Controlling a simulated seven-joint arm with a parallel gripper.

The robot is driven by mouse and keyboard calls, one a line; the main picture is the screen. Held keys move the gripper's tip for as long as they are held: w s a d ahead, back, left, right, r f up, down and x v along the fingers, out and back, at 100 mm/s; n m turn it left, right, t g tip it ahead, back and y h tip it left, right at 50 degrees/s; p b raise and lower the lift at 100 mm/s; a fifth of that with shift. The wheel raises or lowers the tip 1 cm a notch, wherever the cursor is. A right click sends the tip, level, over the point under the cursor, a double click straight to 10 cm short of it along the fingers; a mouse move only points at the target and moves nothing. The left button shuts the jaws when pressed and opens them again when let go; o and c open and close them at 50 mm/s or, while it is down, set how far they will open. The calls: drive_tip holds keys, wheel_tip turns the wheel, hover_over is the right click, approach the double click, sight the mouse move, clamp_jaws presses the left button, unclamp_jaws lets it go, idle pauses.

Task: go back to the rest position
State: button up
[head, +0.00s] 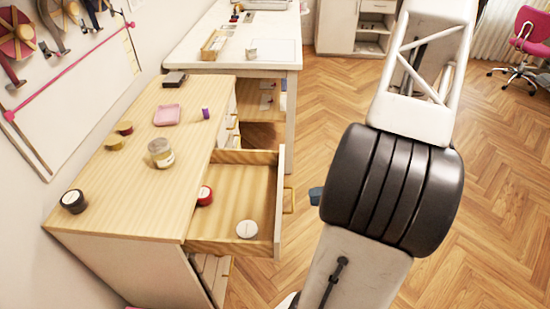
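My arm crosses the right of the head view, with a white lattice link at the top, a thick black ribbed joint in the middle and a white link running out at the bottom edge. My gripper's fingers do not show, so I cannot see if it holds anything. A small blue part shows at the left side of the black joint; I cannot tell what it belongs to. The arm appears apart from the wooden cabinet (110,185) and its open drawer (238,190).
The drawer holds a red item (205,195) and a round white-topped item (247,229). On the cabinet stand a jar (161,152), a dark-lidded jar (73,201), a pink dish (167,115) and a purple spool (206,113). A white table (262,53) stands behind. Wooden floor (500,200) is clear at right.

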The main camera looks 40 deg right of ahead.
drive_tip(key=shift+w+r, duration=0.1)
drive_tip(key=w+a+r+n+g+h, duration=0.1)
drive_tip(key=w+a+r+n+g, duration=0.4)
drive_tip(key=a+r+n, duration=0.45)
drive_tip(key=w+a+r+n+g+h, duration=0.2)
drive_tip(key=w+a+r+n+g, duration=0.4)
drive_tip(key=r+n, duration=0.6)
drive_tip(key=s+a+r+n+t+h, duration=0.1)
drive_tip(key=s+a+r+n+h, duration=0.3)
drive_tip(key=n, duration=0.7)
drive_tip(key=s+a+r+n+t+h, duration=0.1)
drive_tip(key=s+a+r+n+h, duration=0.3)
drive_tip(key=s+a+r+n, duration=0.5)
drive_tip(key=a+r+n, duration=0.3)
drive_tip(key=a, duration=0.3)
drive_tip(key=shift+a+r+t, duration=0.15)
drive_tip(key=shift+a+t, duration=0.15)
